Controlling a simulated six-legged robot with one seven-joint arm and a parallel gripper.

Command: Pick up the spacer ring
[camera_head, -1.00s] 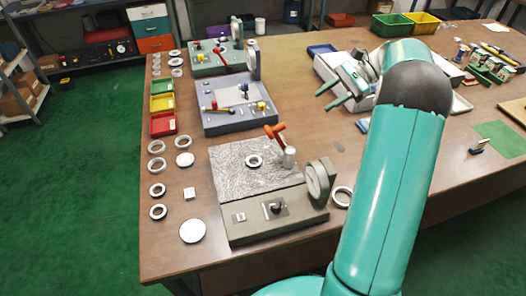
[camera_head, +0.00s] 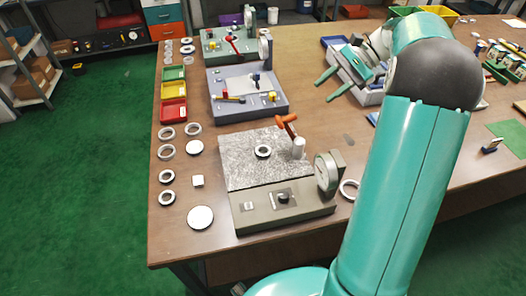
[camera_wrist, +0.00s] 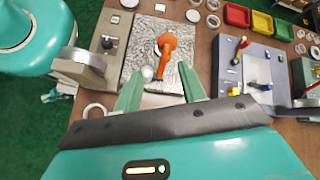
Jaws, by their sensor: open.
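Several rings are in view, and I cannot tell which is the spacer ring. In the head view one small ring (camera_head: 257,152) lies on the speckled plate (camera_head: 240,175) of the nearest gauge stand. Paler rings, including one ring (camera_head: 160,132), lie along the table's left side. Another ring (camera_head: 343,186) lies right of the stand and also shows in the wrist view (camera_wrist: 87,109). My gripper (camera_head: 329,84) is open and empty, above the table, back and right of the plate. In the wrist view its fingers (camera_wrist: 160,82) point toward the plate, whose ring is mostly hidden behind an orange handle.
An orange-handled tool (camera_head: 285,120) and a pale cylinder (camera_head: 299,147) stand at the plate's right edge, near the dial gauge (camera_head: 325,172). A blue-grey stand (camera_head: 250,108) and coloured trays (camera_head: 173,112) are farther back. Table in front of the trays holds rings and discs.

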